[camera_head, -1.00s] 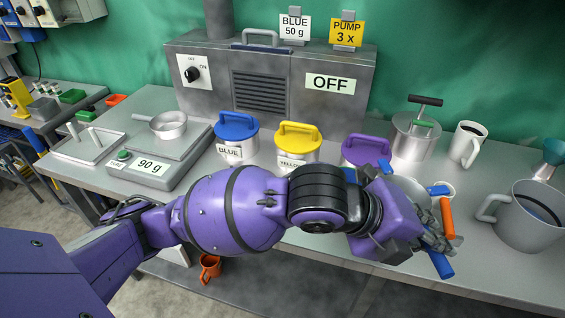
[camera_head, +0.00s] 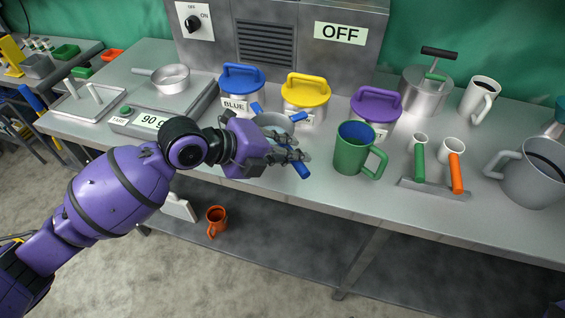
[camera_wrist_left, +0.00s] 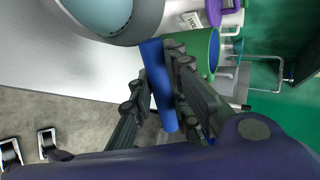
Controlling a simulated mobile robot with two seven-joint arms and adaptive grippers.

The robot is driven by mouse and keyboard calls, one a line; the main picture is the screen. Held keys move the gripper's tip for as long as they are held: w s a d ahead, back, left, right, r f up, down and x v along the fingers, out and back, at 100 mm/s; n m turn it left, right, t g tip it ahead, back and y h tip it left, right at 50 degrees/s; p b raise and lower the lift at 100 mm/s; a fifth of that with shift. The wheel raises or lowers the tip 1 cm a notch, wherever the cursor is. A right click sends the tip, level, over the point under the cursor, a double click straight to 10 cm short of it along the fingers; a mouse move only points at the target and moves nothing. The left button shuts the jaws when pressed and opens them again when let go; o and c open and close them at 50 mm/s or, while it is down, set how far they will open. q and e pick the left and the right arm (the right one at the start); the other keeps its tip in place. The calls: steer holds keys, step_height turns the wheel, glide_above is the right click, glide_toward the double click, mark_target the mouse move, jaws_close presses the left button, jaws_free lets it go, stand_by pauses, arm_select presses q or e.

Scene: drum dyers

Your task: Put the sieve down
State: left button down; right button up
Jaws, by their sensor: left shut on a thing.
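The sieve (camera_head: 272,119) has a grey bowl with blue pieces at its rim and a blue handle (camera_head: 299,169). My left gripper (camera_head: 295,157) is shut on the blue handle and holds the sieve over the front of the bench, between the scale and the green mug. The arm and fingers partly hide the sieve. In the left wrist view, the blue handle (camera_wrist_left: 160,90) sits between the fingers (camera_wrist_left: 158,95), and the sieve's round bowl (camera_wrist_left: 105,18) is at the upper left. Whether the sieve touches the bench is unclear. My right gripper is not in view.
On the bench (camera_head: 320,195) stand a green mug (camera_head: 346,155), lidded blue (camera_head: 241,85), yellow (camera_head: 305,94) and purple (camera_head: 376,108) pots, a scale (camera_head: 150,124) with a pan (camera_head: 171,80), a rack of scoops (camera_head: 432,188) and a grey jug (camera_head: 535,180).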

arm_select(q)
steer(key=shift+w+a+f, duration=0.35)
steer(key=shift+f, duration=0.15)
steer(key=f, duration=0.3)
steer(key=shift+w+a+f+p, duration=0.25)
steer(key=shift+f+p, duration=0.05)
steer(key=shift+f, duration=0.3)
steer(key=c, duration=2.1)
jaws_free()
steer(key=shift+f, duration=0.1)
steer(key=o, duration=0.4)
steer(key=shift+o, duration=0.2)
